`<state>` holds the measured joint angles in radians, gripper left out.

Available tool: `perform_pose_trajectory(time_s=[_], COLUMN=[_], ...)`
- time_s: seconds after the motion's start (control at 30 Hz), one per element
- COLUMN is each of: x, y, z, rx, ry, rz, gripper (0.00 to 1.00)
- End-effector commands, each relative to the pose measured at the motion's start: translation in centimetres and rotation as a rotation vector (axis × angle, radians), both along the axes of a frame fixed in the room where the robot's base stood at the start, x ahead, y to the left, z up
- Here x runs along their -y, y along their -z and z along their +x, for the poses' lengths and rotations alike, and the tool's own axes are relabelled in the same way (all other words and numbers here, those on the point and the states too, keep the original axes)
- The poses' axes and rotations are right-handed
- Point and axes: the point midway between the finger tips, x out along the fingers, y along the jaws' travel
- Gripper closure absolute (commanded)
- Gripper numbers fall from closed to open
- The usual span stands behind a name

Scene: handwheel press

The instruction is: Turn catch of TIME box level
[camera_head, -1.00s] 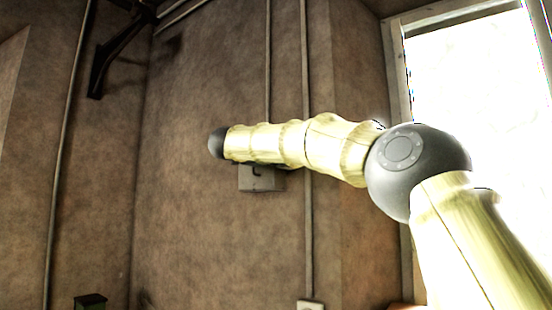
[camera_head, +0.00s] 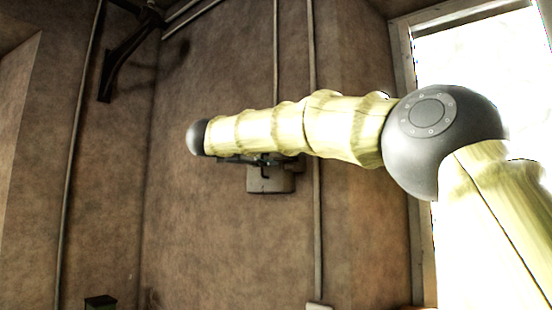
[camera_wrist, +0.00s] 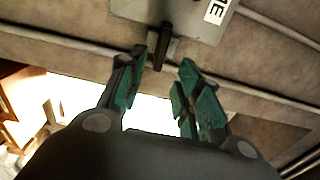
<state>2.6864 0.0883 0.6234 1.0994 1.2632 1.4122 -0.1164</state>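The grey TIME box (camera_wrist: 180,15) is at the top of the wrist view, with part of its white label (camera_wrist: 217,10) showing the letters "ME". Its dark catch (camera_wrist: 161,48) sticks out past the box's edge, pointing down in that picture. My gripper (camera_wrist: 164,68) is open, with teal-padded fingers. The catch's end lies between the fingertips, closer to the left finger; I cannot tell whether they touch. In the head view the box (camera_head: 270,180) hangs on the wall below my forearm, which hides its upper part.
Vertical pipes (camera_head: 317,230) run along the brown wall beside the box. A bright window (camera_head: 480,65) is at the right. A dark bracket (camera_head: 122,60) is at the upper left, and a small dark green box (camera_head: 100,302) stands at the bottom left.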

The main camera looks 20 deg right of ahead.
Motion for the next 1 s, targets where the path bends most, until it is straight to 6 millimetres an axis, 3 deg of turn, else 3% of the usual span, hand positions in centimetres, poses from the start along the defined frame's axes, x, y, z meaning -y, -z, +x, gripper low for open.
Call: perform_pose_trajectory(time_s=[0.3, 0.87, 1.0], x=[-2.1, -2.2, -2.4], y=[0.0, 0.1, 2.1], z=[-1.7, -1.7, -0.5], rx=[-0.001, -0.002, -0.024], ry=[0.001, 0.001, -0.006], rz=[-0.001, 0.000, -0.031], gripper=[0.66, 0.66, 0.66])
